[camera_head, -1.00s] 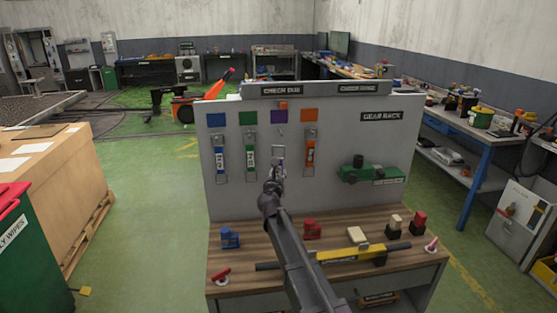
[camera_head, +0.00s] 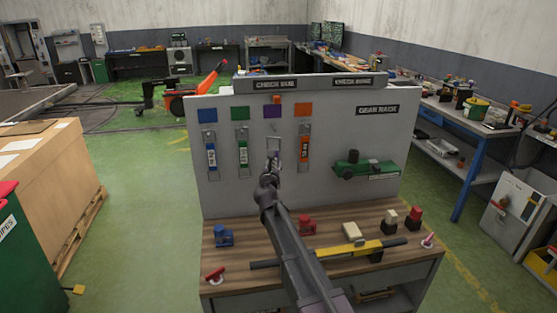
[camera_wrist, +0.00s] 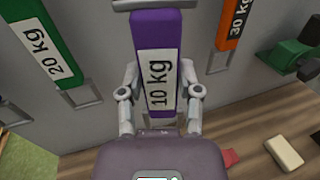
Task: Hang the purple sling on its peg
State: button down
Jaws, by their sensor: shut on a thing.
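The purple sling (camera_wrist: 153,45), with a white "10 kg" label, stands upright between the two fingers of my gripper (camera_wrist: 157,88) in the wrist view. A grey metal end piece shows at its top edge. My gripper (camera_head: 272,165) is shut on the sling in front of the rack board (camera_head: 345,120). In the head view the sling is mostly hidden by my gripper; a pale end loop shows just above it, below the purple square (camera_head: 272,112). I cannot make out the purple peg or whether the loop touches it.
The blue (camera_head: 211,155), green (camera_head: 243,154) and orange (camera_head: 305,150) slings hang beside the purple place. A green device (camera_head: 362,166) sits on the board at right. The bench below holds a yellow bar (camera_head: 350,250) and several small blocks.

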jog(key=shift+n+y, duration=0.3)
jog(key=shift+y, duration=0.2)
jog(key=s+d+r+p, duration=0.1)
jog(key=r, duration=0.1)
jog(key=s+d+r+p, duration=0.1)
jog(key=p, duration=0.1)
jog(key=shift+s+d+r, duration=0.15)
jog(key=shift+s+r, duration=0.15)
jog(key=shift+r, duration=0.05)
jog(key=shift+w, duration=0.3)
jog(key=shift+w+a+f+b, duration=0.3)
jog(key=shift+w+a, duration=0.2)
jog(key=shift+w, duration=1.1)
jog(key=shift+w+a+f+b, duration=0.25)
jog(key=shift+w+a+f, duration=0.15)
jog(key=shift+w, duration=1.15)
jog(key=shift+w+a+f+b, duration=0.3)
jog(key=shift+w+a, duration=0.25)
jog(key=shift+w, duration=1.05)
jog(key=shift+c, duration=1)
grip_release()
